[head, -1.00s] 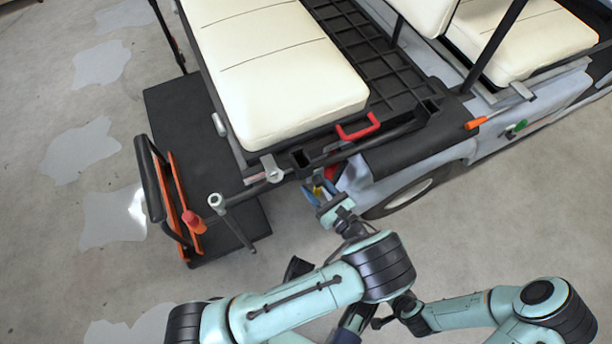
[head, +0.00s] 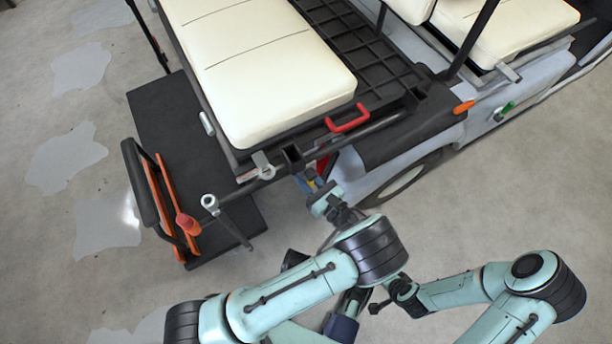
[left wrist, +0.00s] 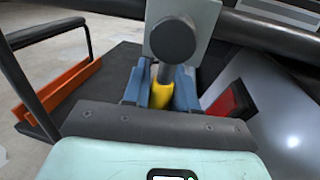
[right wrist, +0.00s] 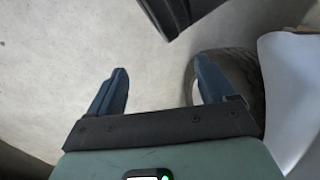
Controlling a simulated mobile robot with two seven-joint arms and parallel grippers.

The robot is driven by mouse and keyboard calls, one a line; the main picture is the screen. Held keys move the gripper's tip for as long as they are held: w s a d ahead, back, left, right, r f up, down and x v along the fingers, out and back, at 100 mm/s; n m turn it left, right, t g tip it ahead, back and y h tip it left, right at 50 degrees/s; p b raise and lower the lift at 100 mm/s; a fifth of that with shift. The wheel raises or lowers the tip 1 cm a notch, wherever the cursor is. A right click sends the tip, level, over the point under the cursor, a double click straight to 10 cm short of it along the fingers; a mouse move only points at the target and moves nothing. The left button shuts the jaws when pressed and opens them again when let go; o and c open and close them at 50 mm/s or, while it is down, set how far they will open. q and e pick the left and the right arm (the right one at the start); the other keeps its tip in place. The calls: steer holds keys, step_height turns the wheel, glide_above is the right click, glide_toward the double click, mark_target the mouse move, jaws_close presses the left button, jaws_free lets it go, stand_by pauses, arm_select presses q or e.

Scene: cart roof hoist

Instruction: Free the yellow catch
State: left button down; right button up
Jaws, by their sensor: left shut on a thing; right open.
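The yellow catch (left wrist: 161,94) sits below a grey block with a dark round knob (left wrist: 173,40) in the left wrist view. My left gripper (left wrist: 160,85) has its blue fingers on both sides of the catch and is shut on it. In the head view my left gripper (head: 311,184) is at the cart's rear corner, below the black rail, and hides most of the catch. My right gripper (right wrist: 163,78) is open and empty in the right wrist view, with floor between its fingers.
A red handle (head: 348,118) and a cream seat (head: 265,70) are above the corner. A black platform (head: 185,120) with an orange-framed bar (head: 160,190) lies to the left. A wheel (right wrist: 235,75) is close to my right gripper. A red light (left wrist: 232,102) is beside the catch.

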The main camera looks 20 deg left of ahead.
arm_select(q)
steer(key=shift+s+a+r+m+t+y+p, duration=0.2)
steer(key=shift+s+a+m+p, duration=0.15)
steer(key=shift+m+p, duration=0.65)
steer(key=shift+s+a+r+m+t+y+p, duration=0.2)
steer(key=shift+s+m+p, duration=0.25)
steer(key=shift+m, duration=0.95)
steer(key=shift+s+a+r+m+t+y+p, duration=0.1)
steer(key=shift+s+a+r+m+t+p, duration=0.2)
steer(key=shift+m+p, duration=0.7)
arm_select(e)
steer(key=s+a+r+g+y, duration=0.1)
steer(key=s+a+r+g, duration=0.1)
steer(key=s+r, duration=0.3)
steer(key=shift+s+a+n, duration=0.3)
steer(key=shift+s+a, duration=0.5)
steer(key=shift+s, duration=0.3)
arm_select(q)
steer(key=shift+f, duration=0.1)
arm_select(e)
steer(key=shift+r, duration=0.1)
arm_select(q)
steer(key=c, duration=1)
jaws_free()
steer(key=shift+o, duration=0.2)
